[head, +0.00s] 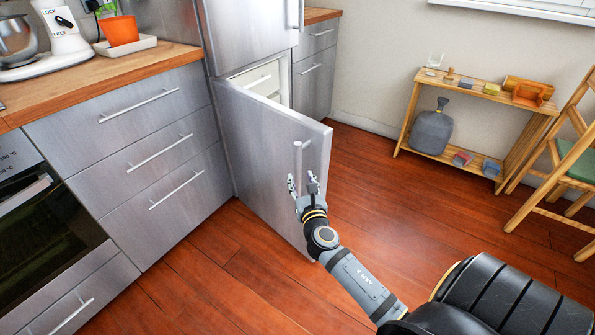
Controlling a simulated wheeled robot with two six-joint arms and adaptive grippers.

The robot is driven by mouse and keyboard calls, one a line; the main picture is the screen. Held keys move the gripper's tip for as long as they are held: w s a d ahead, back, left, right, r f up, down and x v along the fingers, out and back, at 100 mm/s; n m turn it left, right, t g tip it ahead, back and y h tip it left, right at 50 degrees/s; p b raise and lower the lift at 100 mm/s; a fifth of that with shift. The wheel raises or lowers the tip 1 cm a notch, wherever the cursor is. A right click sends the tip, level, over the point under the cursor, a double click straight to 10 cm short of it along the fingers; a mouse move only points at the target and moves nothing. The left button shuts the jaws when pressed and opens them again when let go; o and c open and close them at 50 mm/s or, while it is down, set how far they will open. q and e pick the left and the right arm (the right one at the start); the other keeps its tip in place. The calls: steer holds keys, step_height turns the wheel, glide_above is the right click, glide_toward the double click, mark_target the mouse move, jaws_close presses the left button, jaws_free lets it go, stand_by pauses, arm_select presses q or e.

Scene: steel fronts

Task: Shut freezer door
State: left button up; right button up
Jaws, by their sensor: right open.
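The freezer door (262,150) is a brushed steel panel below the upper fridge door (245,38). It stands wide open, swung out toward me from its left edge. White freezer drawers (262,82) show in the gap behind it. A vertical bar handle (298,160) is near the door's free edge. My right gripper (303,183) is open at the door's handle side, with its fingers close to the lower part of the handle. I cannot tell whether it touches the handle or the panel. My left gripper is out of view.
Steel drawers (130,135) under a wooden counter stand left of the door, with an oven (40,235) nearer. A low wooden shelf (478,88) and a wooden chair (565,150) are at the right. The wooden floor (385,195) between is clear.

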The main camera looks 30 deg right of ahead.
mark_target(299, 172)
steer(key=shift+x, duration=2.65)
steer(key=shift+c, duration=0.2)
steer(key=shift+s, duration=0.1)
jaws_close()
steer(key=shift+f, duration=0.1)
